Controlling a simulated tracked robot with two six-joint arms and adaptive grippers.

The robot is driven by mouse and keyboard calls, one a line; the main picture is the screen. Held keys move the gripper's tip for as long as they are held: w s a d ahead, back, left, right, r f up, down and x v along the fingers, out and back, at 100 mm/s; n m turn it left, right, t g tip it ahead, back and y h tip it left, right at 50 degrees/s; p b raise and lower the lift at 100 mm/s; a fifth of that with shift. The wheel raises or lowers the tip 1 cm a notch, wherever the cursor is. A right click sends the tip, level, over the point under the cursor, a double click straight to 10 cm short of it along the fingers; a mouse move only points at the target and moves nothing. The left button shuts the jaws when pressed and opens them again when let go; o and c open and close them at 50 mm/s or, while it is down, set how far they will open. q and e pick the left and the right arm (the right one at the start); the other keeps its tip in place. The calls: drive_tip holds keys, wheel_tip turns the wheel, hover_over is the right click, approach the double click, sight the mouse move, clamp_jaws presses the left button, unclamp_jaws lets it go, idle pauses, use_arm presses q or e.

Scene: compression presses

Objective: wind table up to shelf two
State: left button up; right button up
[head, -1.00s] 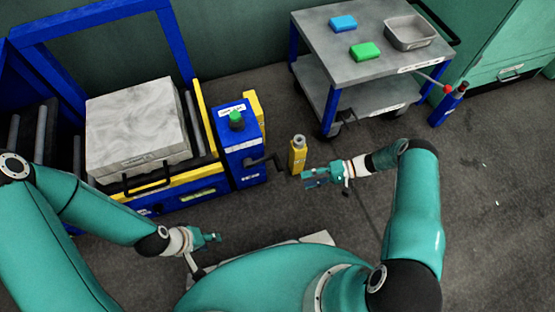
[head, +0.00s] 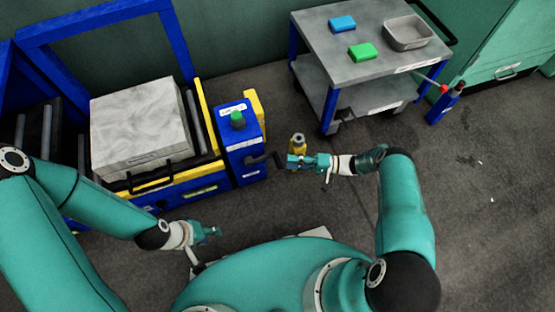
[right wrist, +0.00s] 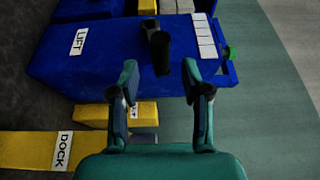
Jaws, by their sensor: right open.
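The lift table (head: 178,191) has a yellow-and-blue frame with rollers and carries a large grey block (head: 138,125) with a black handle. At its right is the blue lift box (head: 240,145), with a green knob on top and a black crank (head: 264,160) on its right side. My right gripper (head: 290,162) is open beside the crank. In the right wrist view, the crank (right wrist: 160,52) shows in front of the open fingers (right wrist: 162,95), against the box marked LIFT (right wrist: 120,60); whether they touch is unclear. My left gripper (head: 212,232) hangs low, its jaws too small to judge.
A grey cart (head: 380,65) at the back right holds a blue block (head: 342,23), a green block (head: 362,52) and a grey tray (head: 408,32). Open floor lies to the right.

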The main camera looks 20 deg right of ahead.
sight(278, 162)
drive_tip(key=shift+x, duration=2.65)
clamp_jaws()
